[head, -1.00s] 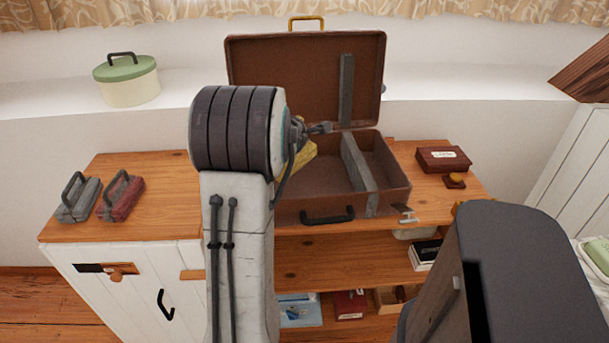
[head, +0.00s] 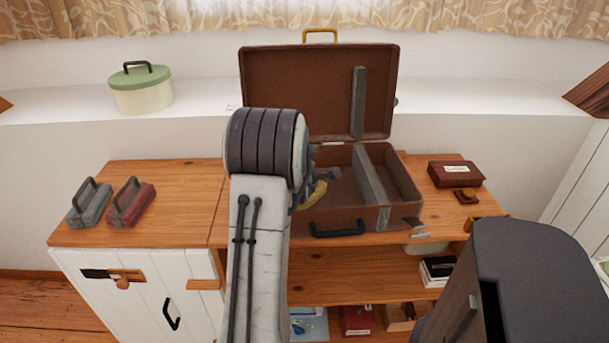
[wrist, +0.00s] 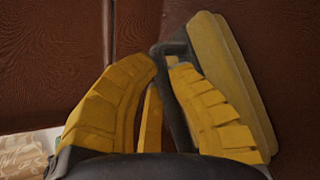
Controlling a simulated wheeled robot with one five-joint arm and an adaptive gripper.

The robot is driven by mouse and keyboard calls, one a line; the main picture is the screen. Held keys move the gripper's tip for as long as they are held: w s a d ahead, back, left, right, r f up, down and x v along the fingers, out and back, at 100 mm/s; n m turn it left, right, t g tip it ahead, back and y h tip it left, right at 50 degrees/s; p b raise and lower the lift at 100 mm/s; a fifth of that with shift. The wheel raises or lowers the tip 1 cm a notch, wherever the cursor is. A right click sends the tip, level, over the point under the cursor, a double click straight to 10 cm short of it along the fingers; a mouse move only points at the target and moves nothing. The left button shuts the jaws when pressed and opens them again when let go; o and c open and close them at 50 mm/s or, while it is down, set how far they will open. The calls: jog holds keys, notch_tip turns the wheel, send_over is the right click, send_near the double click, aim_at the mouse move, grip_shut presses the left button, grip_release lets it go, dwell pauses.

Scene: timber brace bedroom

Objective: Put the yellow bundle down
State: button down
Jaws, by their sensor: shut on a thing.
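The yellow bundle (wrist: 228,75) is a dull yellow, rounded slab with a dark handle (wrist: 172,95). In the wrist view my gripper (wrist: 162,62), with yellow ribbed fingers, is shut on that handle, and the slab hangs beside the right finger. In the head view a small yellow part (head: 315,195) shows beside my wrist, at the left part of the open brown suitcase (head: 405,190). My arm hides most of the bundle and the suitcase's left side there. I cannot tell whether the bundle touches the suitcase floor.
A grey divider (head: 371,175) splits the suitcase; the right compartment looks empty. The raised lid (head: 300,90) stands behind. A grey bundle (head: 88,203) and a red bundle (head: 131,203) stand on the left cabinet top. A dark red box (head: 455,173) lies to the right.

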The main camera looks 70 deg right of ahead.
jog(key=shift+f, duration=0.1)
jog(key=c, duration=1.3)
grip_release()
jog(key=shift+r, duration=0.25)
jog(key=v, duration=1.2)
jog(key=shift+f, duration=0.1)
